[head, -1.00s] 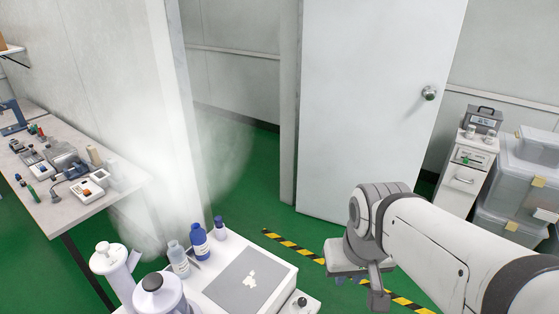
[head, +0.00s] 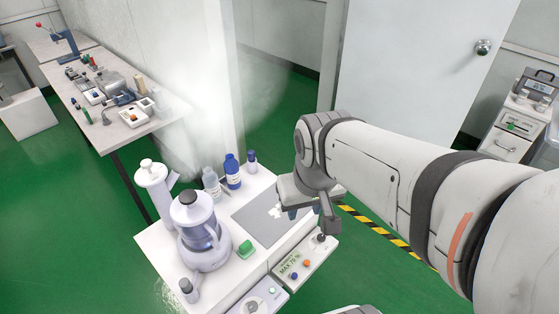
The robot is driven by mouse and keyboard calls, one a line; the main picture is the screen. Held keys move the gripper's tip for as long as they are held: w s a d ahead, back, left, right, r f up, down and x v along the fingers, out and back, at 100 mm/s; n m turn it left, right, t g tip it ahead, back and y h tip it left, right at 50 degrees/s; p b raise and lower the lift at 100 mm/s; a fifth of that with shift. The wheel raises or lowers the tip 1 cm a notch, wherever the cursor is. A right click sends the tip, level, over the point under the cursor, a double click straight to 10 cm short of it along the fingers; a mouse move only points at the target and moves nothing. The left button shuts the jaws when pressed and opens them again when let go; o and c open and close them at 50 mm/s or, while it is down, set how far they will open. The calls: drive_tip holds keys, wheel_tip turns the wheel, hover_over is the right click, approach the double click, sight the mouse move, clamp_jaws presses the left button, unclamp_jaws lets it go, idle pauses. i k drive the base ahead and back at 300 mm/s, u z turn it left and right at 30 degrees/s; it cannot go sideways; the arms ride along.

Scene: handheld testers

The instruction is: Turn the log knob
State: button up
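No knob with a readable "log" label shows. A handheld tester (head: 297,268) with a "MAX 75 %" style display, an orange and a blue button and a dark round knob (head: 320,238) at its far end lies at the front right of the white cart (head: 165,240). A second tester (head: 262,300) with a pale dial lies at the cart's front edge, partly cut off. My gripper (head: 312,212) hangs above the cart's right edge, over the grey mat (head: 265,230) and just beyond the dark knob. It appears empty; its finger gap is hidden.
A workbench (head: 135,135) with tools is at the left.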

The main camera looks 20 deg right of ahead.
sight(320, 239)
drive_tip(key=u, duration=0.2)
drive_tip(key=k, duration=1.35)
drive_tip(key=z, duration=0.85)
drive_tip(key=i, duration=1)
drive_tip(key=z, duration=0.05)
